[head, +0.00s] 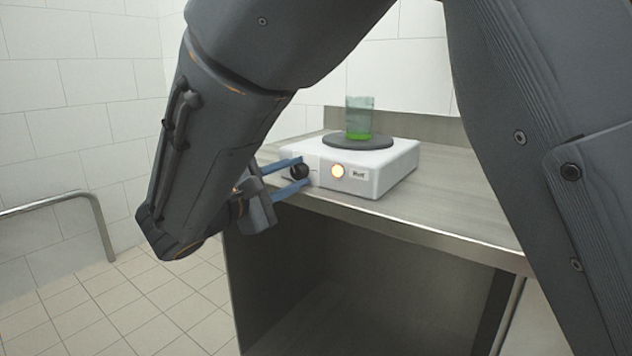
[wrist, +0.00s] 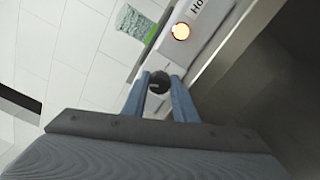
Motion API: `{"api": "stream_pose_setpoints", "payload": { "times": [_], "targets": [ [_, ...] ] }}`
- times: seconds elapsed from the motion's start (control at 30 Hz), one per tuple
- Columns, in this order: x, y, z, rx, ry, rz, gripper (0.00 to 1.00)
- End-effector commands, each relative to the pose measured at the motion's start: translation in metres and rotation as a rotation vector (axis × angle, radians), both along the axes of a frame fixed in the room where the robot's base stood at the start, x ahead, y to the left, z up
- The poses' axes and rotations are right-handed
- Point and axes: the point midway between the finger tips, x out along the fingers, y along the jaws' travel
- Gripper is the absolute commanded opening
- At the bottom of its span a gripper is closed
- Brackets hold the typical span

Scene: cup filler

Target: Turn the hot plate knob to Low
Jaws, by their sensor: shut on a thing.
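The white hot plate (head: 395,162) stands on the counter with a dark round heating disc (head: 358,142) on top. Its black knob (head: 299,170) is at the left of the front face, and it also shows in the wrist view (wrist: 158,82). My gripper (head: 294,172) has its blue fingers on both sides of the knob and is shut on it. A light mark shows on the knob in the wrist view, but the setting it points to is too small to read. An indicator lamp (head: 338,171) glows orange on the front, beside a small label (head: 359,175).
A clear glass (head: 360,118) with green at its bottom stands on the heating disc. The steel counter (head: 455,190) is bare to the right of the hot plate. Below its front edge is an open dark space (head: 360,285). A metal rail (head: 60,200) is at the left wall.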

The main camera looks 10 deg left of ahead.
Motion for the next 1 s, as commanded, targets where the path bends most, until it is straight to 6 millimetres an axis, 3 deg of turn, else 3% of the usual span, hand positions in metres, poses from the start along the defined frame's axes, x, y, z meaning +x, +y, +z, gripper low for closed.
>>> {"api": "stream_pose_setpoints", "payload": {
  "times": [0.67,0.7,0.77,1.0],
  "targets": [
    [-0.0008,0.0007,-0.0015,0.051,-0.019,0.001,0.04],
    [-0.0008,0.0007,-0.0013,0.051,-0.019,0.001,0.33],
    [-0.0007,0.0006,-0.0012,0.051,-0.019,0.001,0.43],
    [0.0002,-0.0011,-0.0019,0.051,-0.018,-0.002,0.45]
  ]
}}
